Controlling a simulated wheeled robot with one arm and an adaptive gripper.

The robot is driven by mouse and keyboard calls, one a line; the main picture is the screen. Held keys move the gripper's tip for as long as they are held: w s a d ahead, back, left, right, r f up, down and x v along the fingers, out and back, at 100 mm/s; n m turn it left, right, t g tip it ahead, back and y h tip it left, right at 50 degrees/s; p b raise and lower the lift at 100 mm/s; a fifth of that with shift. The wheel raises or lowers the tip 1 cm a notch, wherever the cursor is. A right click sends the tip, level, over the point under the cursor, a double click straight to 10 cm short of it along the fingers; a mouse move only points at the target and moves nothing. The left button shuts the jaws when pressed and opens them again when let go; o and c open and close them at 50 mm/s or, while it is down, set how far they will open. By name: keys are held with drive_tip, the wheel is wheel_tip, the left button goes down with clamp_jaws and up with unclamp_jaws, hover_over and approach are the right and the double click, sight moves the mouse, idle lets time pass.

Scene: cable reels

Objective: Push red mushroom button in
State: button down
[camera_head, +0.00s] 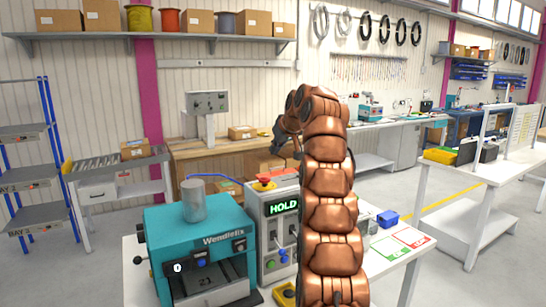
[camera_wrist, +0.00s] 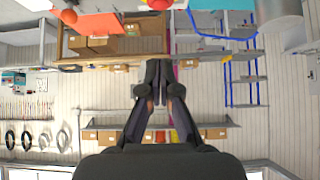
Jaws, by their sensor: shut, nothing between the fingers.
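The red mushroom button (camera_head: 265,179) sits on a yellow base on top of the light grey control box (camera_head: 252,215), which has a green HOLD display. In the wrist view, which is upside down, a red round thing (camera_wrist: 158,4) that looks like the button is cut off by the top edge. My gripper (camera_wrist: 158,66) is shut and empty, its fingers together. In the head view my arm's dark end (camera_head: 284,143) is above the box, apart from the button; the fingertips are hard to make out there.
A teal Wendelix machine (camera_head: 195,245) with a grey cylinder (camera_head: 193,200) on top stands left of the box. My arm covers the box's right side. A blue bin (camera_head: 387,218) and a green-and-red sheet (camera_head: 405,240) lie right. Cardboard boxes stand on the bench (camera_head: 215,146) behind.

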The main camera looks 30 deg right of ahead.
hover_over(267, 180)
wheel_tip(267, 180, down, 8)
drive_tip(key=shift+w+d+r, duration=0.15)
drive_tip(key=shift+r, duration=0.05)
drive_tip(key=shift+f+b, duration=0.35)
drive_tip(key=shift+b, duration=0.05)
drive_tip(key=shift+f, duration=0.1)
drive_tip(key=shift+f, duration=0.65)
drive_tip(key=shift+f+b, duration=0.25)
drive_tip(key=shift+b, duration=0.1)
